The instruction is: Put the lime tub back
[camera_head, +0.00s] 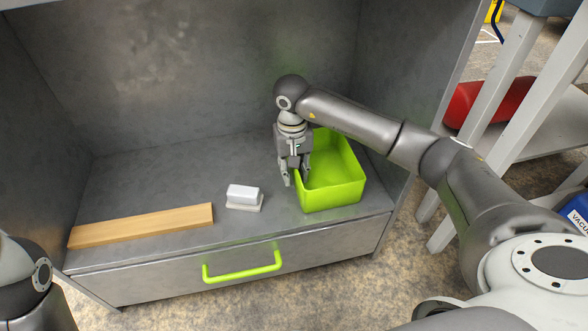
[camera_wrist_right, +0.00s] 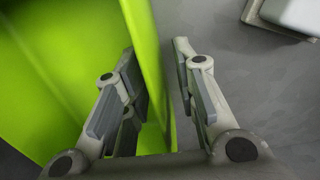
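The lime tub (camera_head: 343,191) is an open, empty-looking bright green box. It stands upright on the grey cabinet shelf (camera_head: 150,175), near the right side and front edge. My right gripper (camera_head: 296,181) points down at the tub's left wall. In the right wrist view, its open fingers (camera_wrist_right: 156,50) straddle the wall of the tub (camera_wrist_right: 70,70), one inside and one outside. A gap shows between the wall and the outer finger. My left arm shows at the lower left of the head view, but its gripper is out of view.
A small white block on a light base (camera_head: 244,196) sits left of the tub; part of it shows in the right wrist view (camera_wrist_right: 298,14). A wooden board (camera_head: 142,226) lies along the shelf's front left. Below is a shut drawer with a lime handle (camera_head: 242,267). The shelf's back left is clear.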

